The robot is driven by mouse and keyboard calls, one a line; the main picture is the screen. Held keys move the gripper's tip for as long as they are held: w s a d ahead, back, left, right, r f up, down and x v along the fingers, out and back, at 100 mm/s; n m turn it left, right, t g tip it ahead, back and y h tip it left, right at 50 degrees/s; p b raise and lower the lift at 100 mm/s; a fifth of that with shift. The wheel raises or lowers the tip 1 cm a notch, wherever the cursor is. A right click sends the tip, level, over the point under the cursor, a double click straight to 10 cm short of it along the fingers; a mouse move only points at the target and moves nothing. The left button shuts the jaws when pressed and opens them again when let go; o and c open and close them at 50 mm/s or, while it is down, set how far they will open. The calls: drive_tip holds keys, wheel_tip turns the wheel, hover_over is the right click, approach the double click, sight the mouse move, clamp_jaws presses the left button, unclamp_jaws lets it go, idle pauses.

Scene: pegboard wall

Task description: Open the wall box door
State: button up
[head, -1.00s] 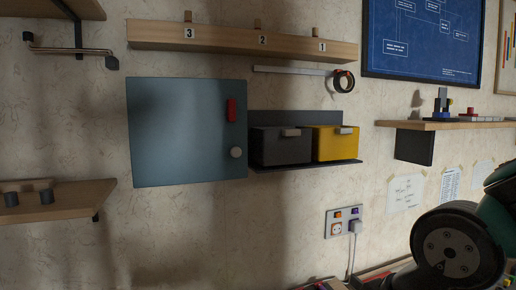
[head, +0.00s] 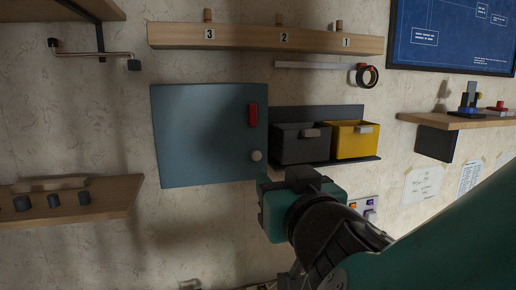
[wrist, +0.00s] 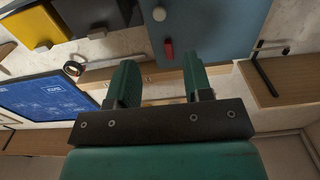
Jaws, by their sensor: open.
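The wall box is blue-grey, and its door (head: 205,135) looks closed flat on the wall in the head view. The door has a red handle (head: 253,115) and a round pale knob (head: 257,155) near its right edge. In the wrist view the door (wrist: 222,25) is at the top, with the red handle (wrist: 168,50) and the knob (wrist: 159,14). My gripper (wrist: 157,80) is open and empty, its two green fingers apart. In the head view my arm reaches up from the lower right, below the knob, and its fingertips are hidden. I see no contact with the door.
A dark bin (head: 299,146) and a yellow bin (head: 355,140) hang just right of the box. A wooden rail (head: 265,38) with numbered pegs runs above. A wooden shelf (head: 100,205) is at lower left. The wall below the box is bare.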

sight(257, 158)
drive_tip(key=p+x, duration=0.7)
drive_tip(key=x, duration=0.5)
drive_tip(key=shift+w+r, duration=0.1)
drive_tip(key=shift+r, duration=0.05)
drive_tip(key=shift+w+a+f, duration=0.15)
drive_tip(key=shift+w+f, duration=0.05)
drive_tip(key=shift+w, duration=0.35)
clamp_jaws()
